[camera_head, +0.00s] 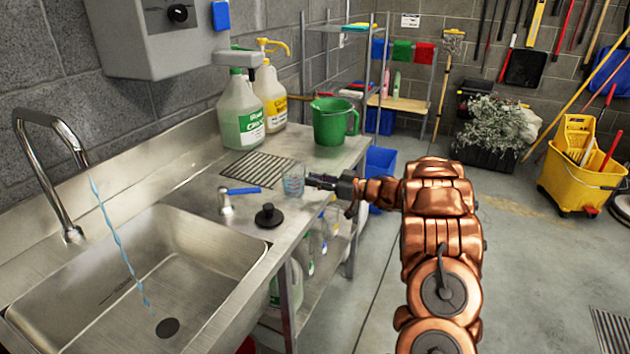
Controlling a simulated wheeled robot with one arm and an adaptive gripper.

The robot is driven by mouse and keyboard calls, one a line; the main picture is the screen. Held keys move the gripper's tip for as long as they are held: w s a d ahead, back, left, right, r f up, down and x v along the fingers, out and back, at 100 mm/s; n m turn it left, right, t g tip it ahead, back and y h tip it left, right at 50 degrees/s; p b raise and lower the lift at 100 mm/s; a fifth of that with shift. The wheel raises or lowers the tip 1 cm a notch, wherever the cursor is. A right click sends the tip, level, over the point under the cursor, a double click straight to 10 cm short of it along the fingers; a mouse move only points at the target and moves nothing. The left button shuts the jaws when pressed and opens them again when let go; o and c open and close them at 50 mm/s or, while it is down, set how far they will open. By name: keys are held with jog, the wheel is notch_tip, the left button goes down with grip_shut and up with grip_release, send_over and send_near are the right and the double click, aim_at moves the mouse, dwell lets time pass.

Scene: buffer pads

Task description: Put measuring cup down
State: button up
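The measuring cup (293,183) is small and clear with a bluish tint and reddish markings. It is upright at the front edge of the steel counter (190,187), right of the blue-handled tap. My gripper (314,181) reaches in from the right, and its dark fingers look closed at the cup's right side, where a handle would be. The fingertips are small in this view and partly merge with the cup. I cannot tell whether the cup's base touches the counter or hangs just above it.
A black stopper (268,215) and the blue-handled tap (228,200) stand nearby. A drain grate (257,168), green bucket (335,121) and two jugs, one green-labelled (241,115), are behind. The sink (140,270) has running water. Bare counter lies left of the grate.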

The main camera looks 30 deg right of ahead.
jog(key=shift+o, duration=1.4)
jog(key=shift+r, duration=0.15)
jog(key=b+v, duration=0.1)
jog(key=v, duration=1.1)
jog(key=shift+w, duration=0.1)
